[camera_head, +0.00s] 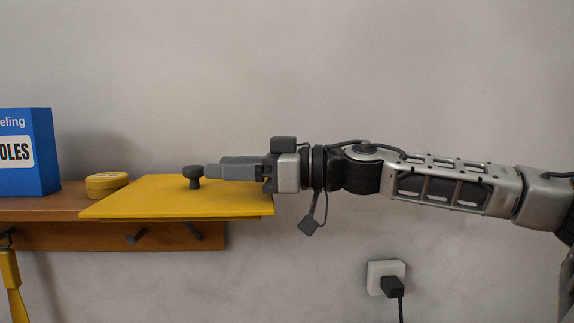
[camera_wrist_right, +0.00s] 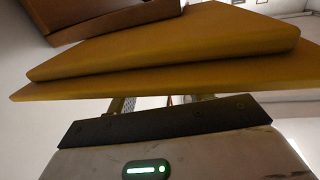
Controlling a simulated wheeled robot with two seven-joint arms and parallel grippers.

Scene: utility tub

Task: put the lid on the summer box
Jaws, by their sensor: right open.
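The lid is a flat yellow panel (camera_head: 150,203) with a dark knob (camera_head: 193,174) on top. It lies on the wooden shelf, its right part sticking out past the shelf end. My right gripper (camera_head: 207,171) comes in level from the right above the lid, open, with its fingertips close to the knob's right side. I cannot tell whether they touch it. In the right wrist view the lid (camera_wrist_right: 170,55) shows as a yellow slab beyond the gripper body; the knob is not seen there. The summer box is in neither view. My left gripper is not in view.
The wooden shelf (camera_head: 40,214) carries a blue box (camera_head: 25,152) and a round yellow tin (camera_head: 106,184) left of the lid. A plugged socket (camera_head: 384,276) is lower right.

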